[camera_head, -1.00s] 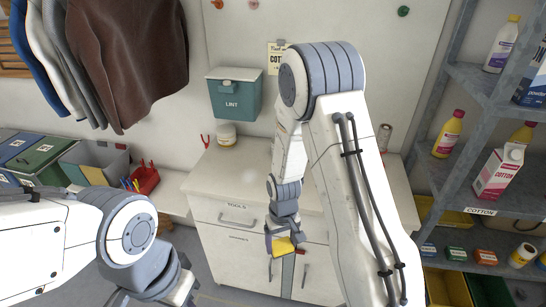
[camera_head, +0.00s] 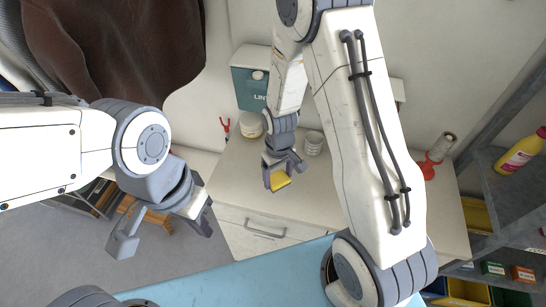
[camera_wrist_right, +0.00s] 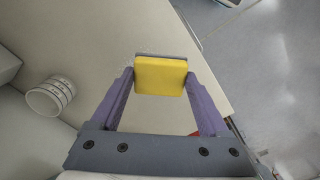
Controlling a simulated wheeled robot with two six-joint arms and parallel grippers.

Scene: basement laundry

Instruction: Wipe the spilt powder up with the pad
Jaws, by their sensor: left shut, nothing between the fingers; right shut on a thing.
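The yellow pad (camera_head: 281,182) is held in my right gripper (camera_head: 284,174) over the pale worktop (camera_head: 310,203) of the cabinet. In the right wrist view the pad (camera_wrist_right: 160,77) sits between the two fingertips of my right gripper (camera_wrist_right: 160,84), with the worktop behind it. I cannot tell whether the pad touches the worktop. My left gripper (camera_head: 163,232) is empty and shut, left of the cabinet and above the floor.
A white tub (camera_head: 251,124) and a small ribbed pot (camera_head: 313,143) stand at the back of the worktop; the pot (camera_wrist_right: 51,96) also shows in the right wrist view. The teal lint box (camera_head: 250,88) hangs behind. A shelf with a yellow bottle (camera_head: 520,153) stands at right.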

